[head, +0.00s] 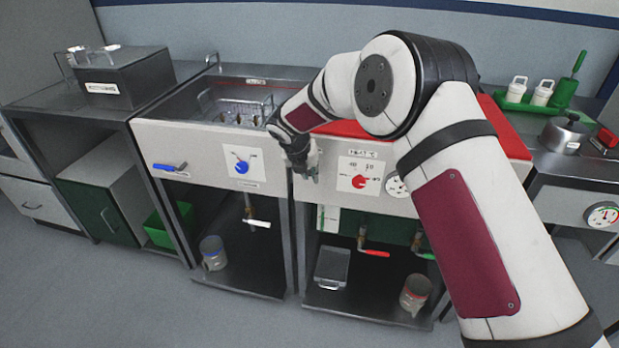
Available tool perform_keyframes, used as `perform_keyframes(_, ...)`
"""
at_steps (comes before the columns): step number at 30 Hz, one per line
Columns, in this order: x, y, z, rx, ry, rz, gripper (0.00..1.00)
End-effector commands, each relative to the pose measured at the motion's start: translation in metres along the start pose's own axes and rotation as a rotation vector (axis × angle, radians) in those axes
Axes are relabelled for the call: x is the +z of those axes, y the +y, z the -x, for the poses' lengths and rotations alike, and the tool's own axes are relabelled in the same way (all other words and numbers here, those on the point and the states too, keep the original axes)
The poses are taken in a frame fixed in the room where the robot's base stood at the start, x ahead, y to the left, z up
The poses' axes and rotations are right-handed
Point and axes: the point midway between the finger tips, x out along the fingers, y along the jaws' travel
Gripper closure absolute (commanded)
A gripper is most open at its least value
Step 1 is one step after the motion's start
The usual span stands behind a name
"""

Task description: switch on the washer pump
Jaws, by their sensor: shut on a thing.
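The left unit is an open steel basin (190,100) with a basket of parts inside. Its white front panel (205,150) carries a blue knob (241,167) on a dial plate and a blue lever (170,167). The right unit has a red lid (505,130) and a red knob (361,181) on its dial plate. My gripper (309,174) points down at the front panels, right of the blue knob and left of the red knob. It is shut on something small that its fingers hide. I cannot tell which control is the washer pump's, as the labels are too small to read.
Below the units are a white-handled valve (257,223), a red-handled valve (375,253), a metal can (213,253) and a grey box (332,267). A green tray (512,104) stands at the back right. The floor in front is clear. My arm covers part of the right unit.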

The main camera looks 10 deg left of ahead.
Motion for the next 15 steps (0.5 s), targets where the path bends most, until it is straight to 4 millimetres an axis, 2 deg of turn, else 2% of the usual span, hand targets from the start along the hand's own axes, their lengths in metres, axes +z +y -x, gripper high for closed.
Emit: perform_keyframes(15, 0.0018, 0.0009, 0.0013, 0.008, 0.032, 0.006, 1.00)
